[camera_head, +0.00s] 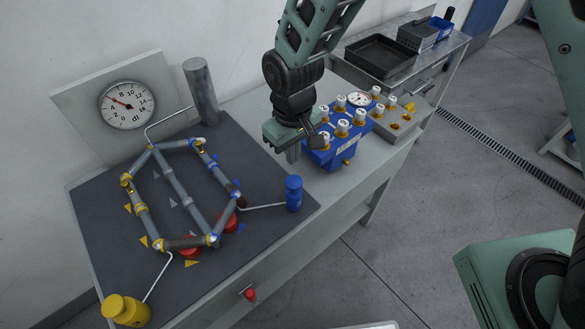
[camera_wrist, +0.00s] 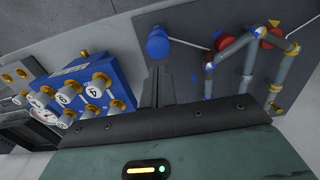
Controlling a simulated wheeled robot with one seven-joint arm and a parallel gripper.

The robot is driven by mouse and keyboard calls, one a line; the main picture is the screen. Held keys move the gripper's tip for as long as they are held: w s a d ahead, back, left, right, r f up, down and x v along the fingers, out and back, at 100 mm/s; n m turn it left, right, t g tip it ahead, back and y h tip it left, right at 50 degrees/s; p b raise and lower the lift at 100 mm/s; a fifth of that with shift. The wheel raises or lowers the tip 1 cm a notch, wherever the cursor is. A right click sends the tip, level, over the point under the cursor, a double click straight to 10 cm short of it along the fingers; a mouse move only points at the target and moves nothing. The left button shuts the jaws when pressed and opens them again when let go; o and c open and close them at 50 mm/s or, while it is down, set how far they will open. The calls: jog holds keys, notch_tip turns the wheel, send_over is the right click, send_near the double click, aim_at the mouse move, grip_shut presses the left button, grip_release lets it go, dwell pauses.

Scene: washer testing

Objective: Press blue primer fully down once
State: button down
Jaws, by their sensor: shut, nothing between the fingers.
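The blue primer (camera_head: 293,194) is a small upright blue cylinder near the right edge of the dark mat, joined by a thin pale tube to the pipe loop. In the wrist view the blue primer (camera_wrist: 158,44) appears just beyond the fingertips. My gripper (camera_head: 292,154) is shut and empty, pointing down between the blue valve block and the primer. In the head view it is up and behind the primer, apart from it. The shut fingers also show in the wrist view (camera_wrist: 157,82). The primer's press height is hard to tell.
A blue valve block (camera_head: 347,147) with several white-capped knobs stands right of my gripper. A pipe loop (camera_head: 172,178), a yellow primer (camera_head: 124,309), a gauge (camera_head: 127,104) and a grey cylinder (camera_head: 201,90) are to the left. The mat's right edge lies near the blue primer.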

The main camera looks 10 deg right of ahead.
jog(key=shift+r+b, duration=0.4)
jog(key=shift+r, duration=1.6)
dwell(0.8)
